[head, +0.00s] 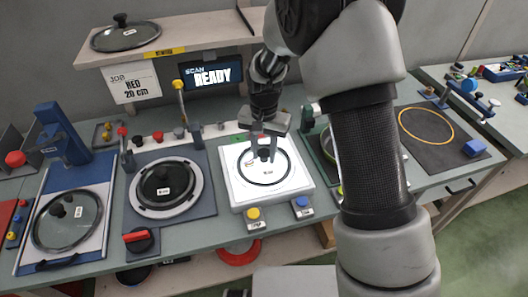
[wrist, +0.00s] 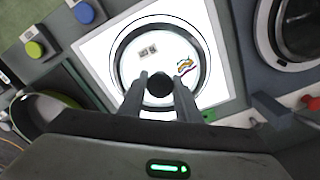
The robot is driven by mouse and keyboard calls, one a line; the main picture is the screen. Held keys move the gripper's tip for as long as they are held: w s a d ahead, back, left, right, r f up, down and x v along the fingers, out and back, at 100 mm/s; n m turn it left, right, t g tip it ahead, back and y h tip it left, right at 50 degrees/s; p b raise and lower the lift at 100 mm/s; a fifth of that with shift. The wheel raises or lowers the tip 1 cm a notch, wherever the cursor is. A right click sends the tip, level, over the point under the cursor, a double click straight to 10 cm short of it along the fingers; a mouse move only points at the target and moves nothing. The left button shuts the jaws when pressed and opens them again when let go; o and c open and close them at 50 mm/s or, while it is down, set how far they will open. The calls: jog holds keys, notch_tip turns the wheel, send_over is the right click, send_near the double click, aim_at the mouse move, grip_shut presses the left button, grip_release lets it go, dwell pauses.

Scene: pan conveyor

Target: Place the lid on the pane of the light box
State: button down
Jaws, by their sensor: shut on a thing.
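The lid (head: 275,176) is a clear glass disc with a dark rim and a dark knob. It is over the bright white pane of the light box (head: 238,199), near its middle; I cannot tell whether it touches the pane. In the wrist view the lid (wrist: 128,68) shows a small printed label and a coloured squiggle inside its rim. My gripper (head: 264,146) is above the lid with its fingers shut on the knob. In the wrist view the fingers of my gripper (wrist: 160,88) stand on both sides of the dark knob.
A yellow button (head: 253,213) and a blue button (head: 301,202) sit at the light box's front. A lid on a dark round fixture (head: 165,188) and another on a blue-edged station (head: 66,220) stand to the left. A further lid (head: 125,35) rests on the shelf. A screen (head: 211,75) reads "SCAN READY".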

jog(key=c, duration=1.3)
grip_release()
notch_tip(320, 180, up, 12)
notch_tip(320, 180, up, 8)
jog(key=f+t, duration=0.1)
send_over(264, 152)
jog(key=s+d, duration=0.4)
jog(key=d, duration=0.1)
jog(key=s+d+r+n+t, duration=0.1)
jog(key=s+d+r+t, duration=0.1)
jog(key=s, duration=0.7)
jog(key=s+d+r+n+t, duration=0.2)
jog(key=s+d+r, duration=0.3)
jog(key=s, duration=0.5)
jog(key=shift+d+r+n+t+p, duration=0.25)
jog(key=shift+d+n+t+p, duration=0.1)
jog(key=shift+d, duration=0.85)
